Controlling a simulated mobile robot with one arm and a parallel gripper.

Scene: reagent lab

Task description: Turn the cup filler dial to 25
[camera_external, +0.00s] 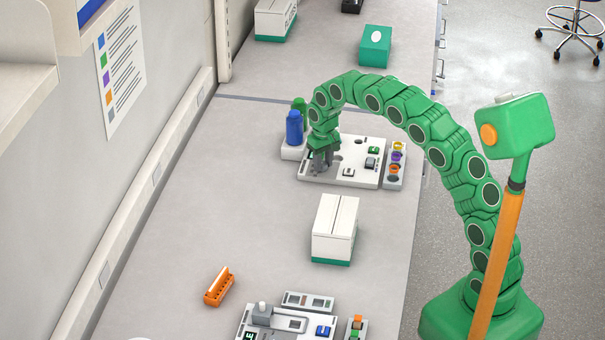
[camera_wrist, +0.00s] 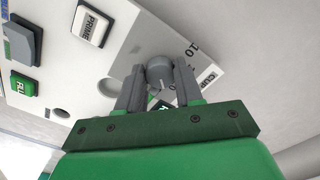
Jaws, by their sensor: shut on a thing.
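The cup filler is a white panel, seen in the external view (camera_external: 345,152) and, tilted, in the wrist view (camera_wrist: 125,48). Its dial (camera_wrist: 160,72) is a grey round knob. My gripper (camera_wrist: 160,78) is shut on the dial, one finger on each side. Scale marks, among them a 10, and a partly hidden CUP label lie just right of the dial. The mark the dial points to cannot be read, and 25 is not visible. In the external view my gripper (camera_external: 320,160) is down at the panel's left part and hides the dial.
On the panel are a PRIME button (camera_wrist: 93,25), a green button (camera_wrist: 23,83) and a grey lever or knob (camera_wrist: 25,38). A blue bottle (camera_external: 294,128) stands left of the panel, a coloured-cup rack (camera_external: 394,178) right. A white box (camera_external: 335,222) stands nearer the camera.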

